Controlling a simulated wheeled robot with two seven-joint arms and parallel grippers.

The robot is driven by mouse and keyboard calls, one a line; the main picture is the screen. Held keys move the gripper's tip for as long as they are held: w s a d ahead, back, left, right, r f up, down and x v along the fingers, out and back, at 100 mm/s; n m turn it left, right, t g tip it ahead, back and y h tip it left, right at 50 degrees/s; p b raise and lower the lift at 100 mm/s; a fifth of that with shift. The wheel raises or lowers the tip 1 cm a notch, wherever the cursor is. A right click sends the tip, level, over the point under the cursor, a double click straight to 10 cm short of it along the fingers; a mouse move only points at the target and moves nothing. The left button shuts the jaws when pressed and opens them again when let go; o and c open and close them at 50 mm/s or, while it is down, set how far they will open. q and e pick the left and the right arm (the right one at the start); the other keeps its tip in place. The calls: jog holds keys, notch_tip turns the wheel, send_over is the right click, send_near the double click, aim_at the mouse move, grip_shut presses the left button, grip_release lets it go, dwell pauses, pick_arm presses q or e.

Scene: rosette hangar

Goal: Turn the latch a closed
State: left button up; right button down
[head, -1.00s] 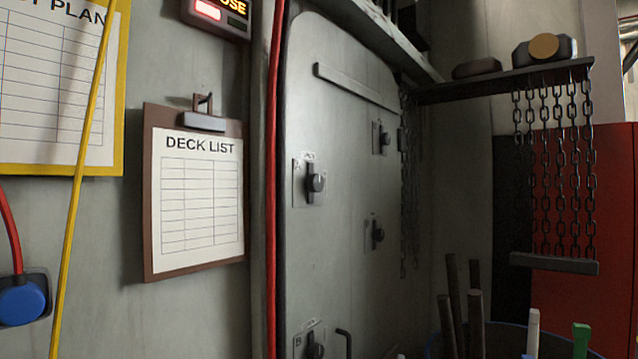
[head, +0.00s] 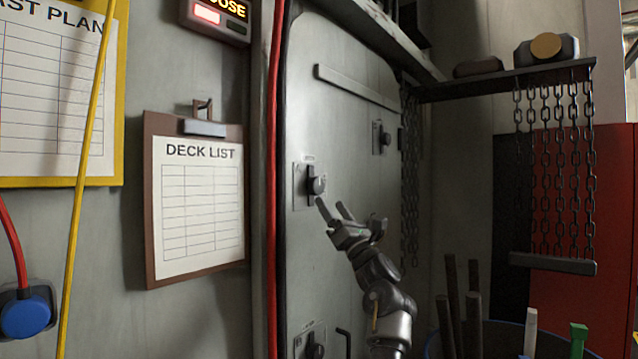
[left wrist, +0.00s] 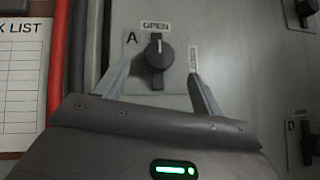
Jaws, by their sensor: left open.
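Latch A (head: 316,186) is a dark knob on a light square plate at the upper left of the grey door panel. In the left wrist view, latch A (left wrist: 158,54) stands upright, with its white mark pointing up at the OPEN label (left wrist: 156,27). A sideways label (left wrist: 193,60), apparently CLOSED, is to its right. My left gripper (head: 331,203) is open, just below and in front of the latch. In the left wrist view its fingers (left wrist: 158,72) spread to either side of the knob's lower part, seemingly not touching it. My right gripper is not in view.
Other latches are on the panel: one at upper right (head: 382,138), one at lower left (head: 315,346). A red hose (head: 273,180) runs down the panel's left side, beside a clipboard (head: 198,205). Chains (head: 555,170) hang at right above a bin with several rods (head: 474,320).

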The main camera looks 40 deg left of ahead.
aim_at(319, 188)
pick_arm(q)
jog(key=p+x, duration=0.3)
jog(key=x, duration=0.3)
jog(key=shift+a+r, duration=0.2)
jog(key=shift+r, duration=0.1)
jog(key=shift+w+a+r+p, duration=0.1)
jog(key=shift+a+r+p, duration=0.3)
jog(key=shift+a, duration=0.15)
jog(key=c, duration=1)
